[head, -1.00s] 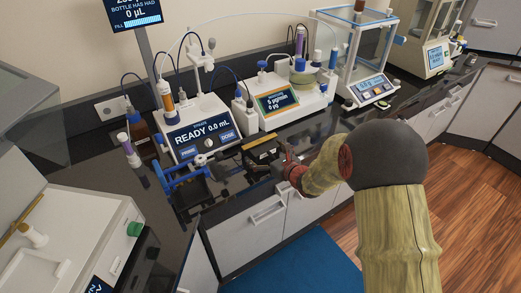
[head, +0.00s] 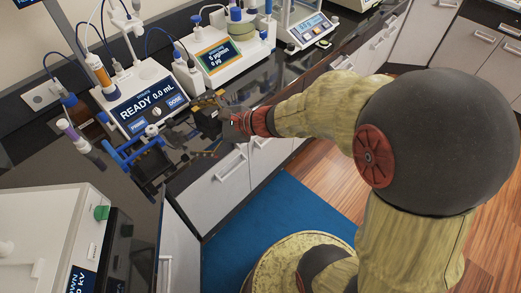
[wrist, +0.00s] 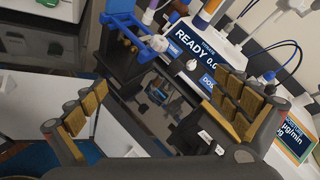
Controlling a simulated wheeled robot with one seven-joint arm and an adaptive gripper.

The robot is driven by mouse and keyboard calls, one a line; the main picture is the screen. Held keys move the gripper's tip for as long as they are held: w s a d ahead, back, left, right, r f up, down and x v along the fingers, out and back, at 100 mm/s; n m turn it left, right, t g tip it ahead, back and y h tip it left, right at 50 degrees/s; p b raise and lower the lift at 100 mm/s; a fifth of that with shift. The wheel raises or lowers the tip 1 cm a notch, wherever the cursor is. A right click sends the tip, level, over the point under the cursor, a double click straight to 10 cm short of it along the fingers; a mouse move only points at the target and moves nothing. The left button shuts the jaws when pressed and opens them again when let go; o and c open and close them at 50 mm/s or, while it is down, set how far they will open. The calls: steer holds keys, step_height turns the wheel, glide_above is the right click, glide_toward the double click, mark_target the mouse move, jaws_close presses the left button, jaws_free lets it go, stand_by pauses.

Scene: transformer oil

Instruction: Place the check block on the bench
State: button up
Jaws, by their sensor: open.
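My gripper (wrist: 163,108) is open, its two tan-padded fingers wide apart in the wrist view. Nothing is gripped between them. In the head view my gripper (head: 236,121) is low over the front edge of the dark glossy bench (head: 180,162). A small black block (head: 207,118) lies beside the fingertips there; a black piece with white marks (wrist: 192,131) shows near the right finger in the wrist view. I cannot tell for certain whether this is the check block. The fingers partly hide it, and contact cannot be told.
A blue-and-black stand (head: 145,157) is left of my gripper. The titrator reading READY (head: 147,104) and a second instrument (head: 217,56) stand behind. A white device with a green knob (head: 45,225) is at lower left.

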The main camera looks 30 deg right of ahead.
steer(key=s+a+r+n+g+h, duration=0.1)
steer(key=s+r+n+g, duration=0.15)
steer(key=s+n, duration=0.4)
steer(key=s+a+r+n+g+h, duration=0.1)
steer(key=s+a+n+g, duration=0.15)
steer(key=s+n, duration=0.4)
steer(key=s+d+r+n+t+h, duration=0.1)
steer(key=s+d+r+n+h, duration=0.3)
steer(key=d, duration=0.9)
steer(key=s+n+h, duration=0.3)
steer(key=s, duration=0.2)
steer(key=shift+s+n+h, duration=0.3)
steer(key=shift+s+n, duration=0.05)
steer(key=shift+n, duration=0.05)
steer(key=shift+r, duration=0.1)
steer(key=shift+c, duration=0.8)
